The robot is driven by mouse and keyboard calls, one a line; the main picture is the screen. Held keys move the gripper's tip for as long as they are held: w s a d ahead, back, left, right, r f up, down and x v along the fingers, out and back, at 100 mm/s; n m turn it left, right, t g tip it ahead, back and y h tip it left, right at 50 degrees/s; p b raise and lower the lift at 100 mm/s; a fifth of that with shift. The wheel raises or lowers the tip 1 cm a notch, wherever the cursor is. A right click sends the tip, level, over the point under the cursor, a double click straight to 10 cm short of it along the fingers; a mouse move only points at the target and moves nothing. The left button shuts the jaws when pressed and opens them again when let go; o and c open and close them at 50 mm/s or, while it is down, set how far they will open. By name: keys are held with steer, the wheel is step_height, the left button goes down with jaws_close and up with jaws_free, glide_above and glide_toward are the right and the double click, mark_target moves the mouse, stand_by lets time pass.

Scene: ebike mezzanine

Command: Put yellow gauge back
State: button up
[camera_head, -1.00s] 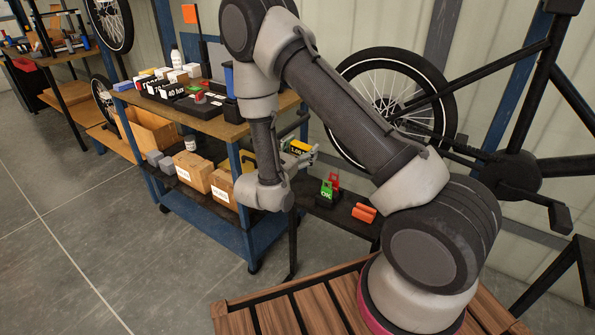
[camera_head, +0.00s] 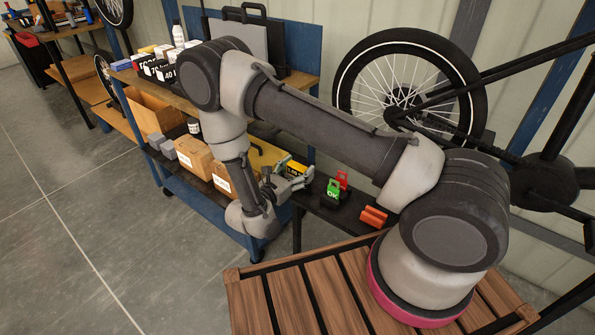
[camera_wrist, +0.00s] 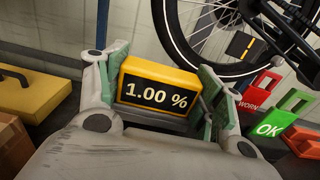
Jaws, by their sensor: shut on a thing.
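The yellow gauge (camera_wrist: 158,88) has a dark display reading "1.00 %". In the wrist view it sits between the two fingers of my gripper (camera_wrist: 160,98), which is shut on it. In the head view the yellow gauge (camera_head: 295,168) shows at the end of my gripper (camera_head: 290,182), near the right end of the blue cart and left of the low dark bench. Part of the gauge is hidden by the fingers. I cannot tell how high it is above the surfaces below.
A green "OK" tag (camera_head: 333,188), a red "WORN" tag (camera_wrist: 258,88) and orange grips (camera_head: 373,216) are on the dark bench (camera_head: 343,214). A yellow case (camera_head: 266,153) and cardboard boxes (camera_head: 193,156) are on the cart's lower shelf. A bike wheel (camera_head: 400,85) stands behind.

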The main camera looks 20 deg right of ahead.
steer(key=shift+f, duration=0.25)
steer(key=o, duration=1.1)
